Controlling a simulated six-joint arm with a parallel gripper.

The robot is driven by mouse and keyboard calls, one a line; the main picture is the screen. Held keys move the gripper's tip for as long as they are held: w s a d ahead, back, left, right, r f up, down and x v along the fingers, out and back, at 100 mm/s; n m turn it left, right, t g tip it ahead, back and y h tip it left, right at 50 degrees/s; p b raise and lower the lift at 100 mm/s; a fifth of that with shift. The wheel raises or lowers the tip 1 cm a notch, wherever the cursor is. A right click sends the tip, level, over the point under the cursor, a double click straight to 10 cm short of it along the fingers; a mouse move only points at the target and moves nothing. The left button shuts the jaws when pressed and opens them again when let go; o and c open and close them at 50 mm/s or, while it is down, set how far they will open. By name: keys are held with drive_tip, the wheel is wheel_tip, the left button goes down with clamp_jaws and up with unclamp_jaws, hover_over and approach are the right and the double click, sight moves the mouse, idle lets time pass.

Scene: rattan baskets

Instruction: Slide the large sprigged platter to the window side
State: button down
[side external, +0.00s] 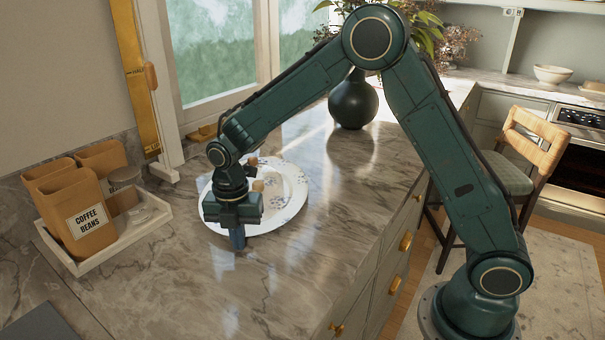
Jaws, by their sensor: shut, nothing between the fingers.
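The large sprigged platter (289,198) is white with blue sprigs and lies flat on the marble counter, left of the middle of the view. A couple of small light-brown items show at or on it, partly hidden by my arm. My gripper (238,243) points down at the platter's near edge, its fingers shut with nothing between them. My gripper and wrist hide the platter's near-left part. I cannot tell whether the fingertips touch the platter or the counter. The window (225,45) is behind the platter, at the back left.
A white tray (150,225) with brown bags, one labelled coffee beans (88,222), stands left of the platter. A dark round vase (353,103) with foliage stands behind it to the right. The marble counter (300,265) is clear in front and to the right.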

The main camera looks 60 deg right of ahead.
drive_tip(key=w+d, duration=0.1)
drive_tip(key=d, duration=0.1)
drive_tip(key=w+d, duration=0.1)
drive_tip(key=d, duration=0.1)
drive_tip(key=w+d, duration=0.1)
drive_tip(key=d, duration=0.1)
drive_tip(key=shift+w, duration=0.25)
drive_tip(key=shift+s+a, duration=0.45)
drive_tip(key=shift+a, duration=0.35)
drive_tip(key=shift+s+a, duration=0.3)
drive_tip(key=shift+a, duration=0.25)
drive_tip(key=shift+s+a, duration=0.3)
drive_tip(key=shift+a, duration=0.2)
wheel_tip(320, 180, up, 10)
drive_tip(key=shift+d, duration=0.15)
